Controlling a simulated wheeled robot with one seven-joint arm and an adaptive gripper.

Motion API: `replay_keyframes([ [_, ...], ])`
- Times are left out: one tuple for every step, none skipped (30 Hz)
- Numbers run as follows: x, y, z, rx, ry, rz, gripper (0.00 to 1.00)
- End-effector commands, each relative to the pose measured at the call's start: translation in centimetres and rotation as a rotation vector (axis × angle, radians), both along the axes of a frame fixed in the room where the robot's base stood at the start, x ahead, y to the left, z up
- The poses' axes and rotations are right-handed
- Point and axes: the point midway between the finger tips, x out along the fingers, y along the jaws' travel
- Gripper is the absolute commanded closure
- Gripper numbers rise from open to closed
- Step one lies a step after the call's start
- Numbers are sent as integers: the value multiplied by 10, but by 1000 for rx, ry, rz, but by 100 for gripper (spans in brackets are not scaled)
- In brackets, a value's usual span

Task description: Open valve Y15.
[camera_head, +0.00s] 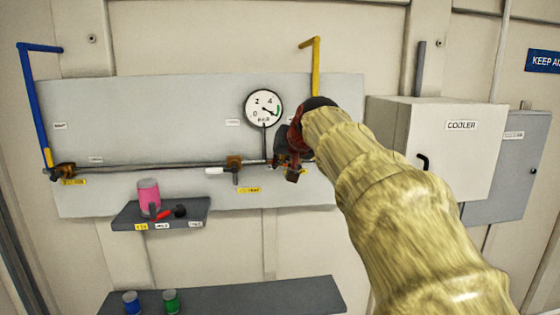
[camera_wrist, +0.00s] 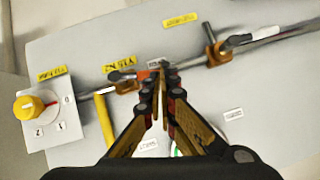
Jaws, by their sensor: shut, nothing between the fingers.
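In the wrist view, a brass valve (camera_wrist: 126,85) with a dark lever (camera_wrist: 118,76) sits on the pipe beside the yellow pipe (camera_wrist: 106,122). The yellow label (camera_wrist: 118,65) next to it appears upside down and seems to start with Y15, but is too blurred to be sure. My gripper (camera_wrist: 160,68) is shut and empty, its fingertips just right of this valve, near the pipe. I cannot tell whether they touch anything. In the head view, my gripper (camera_head: 292,170) covers this part of the pipe below the yellow pipe (camera_head: 316,68).
Another brass valve (camera_head: 235,162) is left of my gripper, also in the wrist view (camera_wrist: 215,52). A yellow knob (camera_wrist: 28,107) sits on a white box. A shelf (camera_head: 160,217) holds a pink cup (camera_head: 149,194). A cooler cabinet (camera_head: 440,150) stands right.

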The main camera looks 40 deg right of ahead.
Motion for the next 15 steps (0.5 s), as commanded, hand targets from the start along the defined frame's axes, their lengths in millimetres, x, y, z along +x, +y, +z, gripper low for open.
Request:
replay_keyframes([
  [1, 1, -5, 0, 0, 0, 100],
  [1, 1, -7, 0, 0, 0, 100],
  [1, 1, -9, 0, 0, 0, 100],
  [1, 1, -11, 0, 0, 0, 100],
  [2, 2, -14, 0, 0, 0, 100],
  [2, 2, -16, 1, 1, 0, 100],
  [2, 2, -18, 1, 2, 1, 100],
  [2, 2, -19, 0, 2, 0, 100],
  [2, 3, -20, 0, 2, 0, 100],
  [2, 3, -20, 0, 2, 0, 100],
  [2, 3, -19, 0, 2, 0, 100],
  [2, 3, -18, 1, 2, 0, 100],
  [2, 3, -17, 1, 2, 0, 100],
  [2, 3, -17, 1, 2, 0, 100],
  [2, 3, -17, 1, 1, 0, 100],
])
